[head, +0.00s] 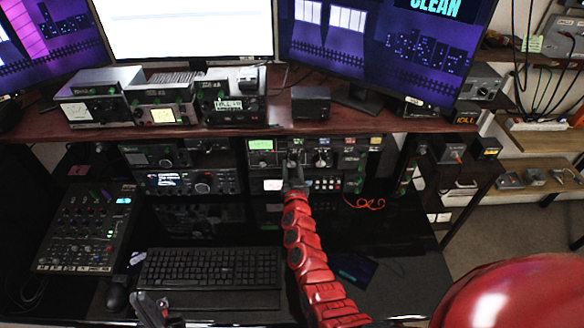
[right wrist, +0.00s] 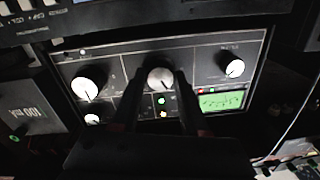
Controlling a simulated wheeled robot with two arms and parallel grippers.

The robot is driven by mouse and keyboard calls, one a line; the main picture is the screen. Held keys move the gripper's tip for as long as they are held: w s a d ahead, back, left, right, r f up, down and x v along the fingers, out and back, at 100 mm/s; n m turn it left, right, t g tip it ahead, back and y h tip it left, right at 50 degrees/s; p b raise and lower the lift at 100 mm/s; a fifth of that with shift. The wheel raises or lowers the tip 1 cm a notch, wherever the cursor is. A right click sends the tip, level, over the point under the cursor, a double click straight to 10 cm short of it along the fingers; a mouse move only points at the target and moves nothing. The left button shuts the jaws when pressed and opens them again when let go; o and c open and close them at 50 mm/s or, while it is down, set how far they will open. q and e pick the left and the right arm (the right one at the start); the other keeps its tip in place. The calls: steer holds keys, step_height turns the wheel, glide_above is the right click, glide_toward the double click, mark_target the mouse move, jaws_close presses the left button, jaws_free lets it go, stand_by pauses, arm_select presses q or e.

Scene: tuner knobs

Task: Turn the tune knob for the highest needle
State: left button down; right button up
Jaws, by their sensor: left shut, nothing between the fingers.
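The tuner (head: 304,155) is a dark box with a green lit meter (head: 261,144), under the wooden shelf. In the right wrist view its panel shows the green meter (right wrist: 222,100) at lower right. The needle is too small to read. A round silver knob (right wrist: 160,78) sits mid-panel, with a white knob at left (right wrist: 88,84) and another at right (right wrist: 234,68). My right gripper (head: 293,162) is at the panel. Its fingers (right wrist: 160,84) stand on both sides of the silver knob; whether they touch it I cannot tell. My left gripper (head: 150,308) is shut and empty, low by the keyboard.
A keyboard (head: 210,268), a mouse (head: 117,296) and a mixer (head: 87,227) are on the black desk at left. Radios (head: 182,182) stand left of the tuner. The wooden shelf (head: 330,125) overhangs the panel. A red cable (head: 366,203) lies to the right.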

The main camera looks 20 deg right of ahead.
jaws_close()
steer(key=m+b, duration=0.2)
steer(key=shift+d+f+m+b, duration=0.15)
steer(key=shift+f+m+b, duration=0.1)
steer(key=shift+m+b, duration=0.15)
steer(key=shift+r+m, duration=0.1)
steer(key=shift+m, duration=0.3)
steer(key=shift+r, duration=0.1)
steer(key=o, duration=0.7)
jaws_free()
steer(key=shift+s+a, duration=0.1)
steer(key=shift+a, duration=0.1)
